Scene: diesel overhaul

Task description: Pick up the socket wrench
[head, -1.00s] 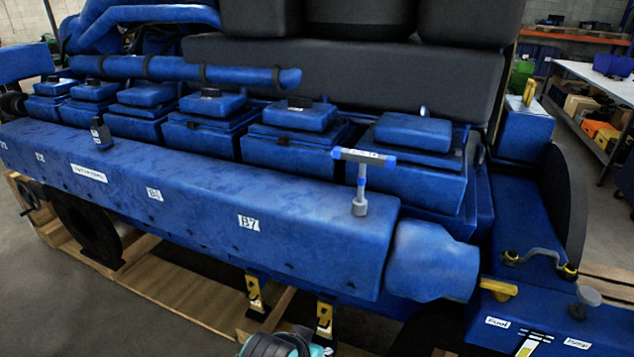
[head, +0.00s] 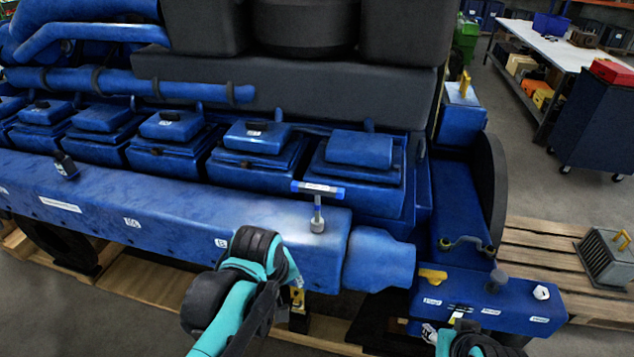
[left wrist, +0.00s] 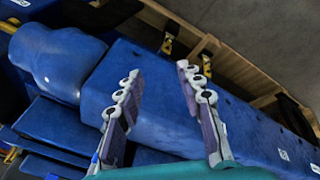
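The socket wrench (head: 318,212) stands upright on the long blue ledge of the engine, near its right end. It has a grey shaft and socket and a T-handle with blue ends. In the head view my left arm rises in front of the ledge, left of and below the wrench, and its fingers are hard to make out. In the left wrist view my left gripper (left wrist: 160,72) is open, with its two fingers apart over the blue ledge and nothing between them. My right arm's teal and black parts (head: 470,344) show at the bottom edge; its fingers are not clear.
Blue covers (head: 360,150) line up behind the ledge. A small dark bottle-like item (head: 65,166) stands on the ledge at left. A blue panel (head: 520,310) with a yellow handle (head: 432,275) is at lower right. A grey crate (head: 607,258) sits on a pallet.

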